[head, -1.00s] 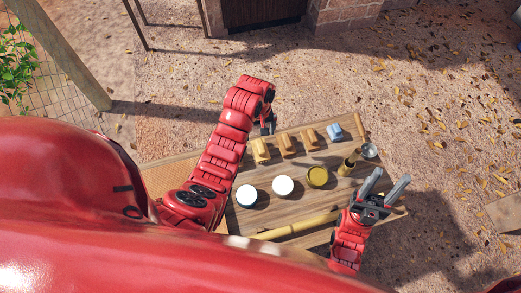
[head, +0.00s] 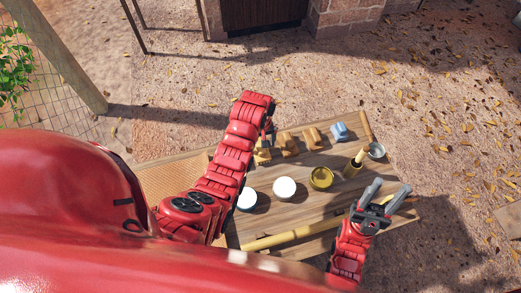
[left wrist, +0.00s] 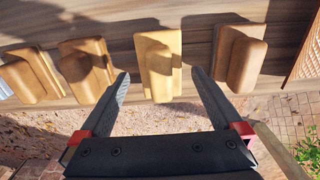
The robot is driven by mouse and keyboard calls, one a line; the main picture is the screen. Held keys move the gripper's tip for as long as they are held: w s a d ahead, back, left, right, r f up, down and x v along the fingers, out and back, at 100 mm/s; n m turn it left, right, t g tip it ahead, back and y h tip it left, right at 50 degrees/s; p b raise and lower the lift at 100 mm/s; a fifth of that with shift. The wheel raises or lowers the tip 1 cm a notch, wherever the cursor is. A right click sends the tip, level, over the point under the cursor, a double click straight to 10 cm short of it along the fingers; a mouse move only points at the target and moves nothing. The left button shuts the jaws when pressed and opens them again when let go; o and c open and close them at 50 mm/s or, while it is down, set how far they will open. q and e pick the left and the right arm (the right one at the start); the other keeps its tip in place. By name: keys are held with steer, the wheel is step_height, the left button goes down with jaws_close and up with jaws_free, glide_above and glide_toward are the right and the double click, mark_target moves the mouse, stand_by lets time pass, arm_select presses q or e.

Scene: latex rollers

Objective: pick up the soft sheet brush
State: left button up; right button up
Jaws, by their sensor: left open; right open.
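Several tan wooden block-like pieces lie in a row along the far side of the table; I cannot tell which is the soft sheet brush. My left gripper (head: 268,138) is open over this row in the head view. In the left wrist view, a pale yellowish block (left wrist: 158,65) lies in line with the gap between the open fingers (left wrist: 160,82), which hold nothing. Darker blocks lie on both sides of it, one to the left (left wrist: 88,68) and one to the right (left wrist: 240,50). My right gripper (head: 390,188) is open and empty over the table's right side.
On the table are a blue block (head: 339,131), a white-topped jar (head: 284,188), another pale jar (head: 246,199), a yellow-topped jar (head: 321,178), a brush in a holder (head: 354,165), a metal cup (head: 376,151) and a long bamboo stick (head: 290,235).

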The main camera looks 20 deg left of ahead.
arm_select(q)
steer(key=shift+f+p, duration=0.45)
steer(key=shift+f, duration=0.8)
steer(key=shift+c, duration=0.3)
steer(key=c, duration=1.3)
steer(key=shift+r, duration=0.15)
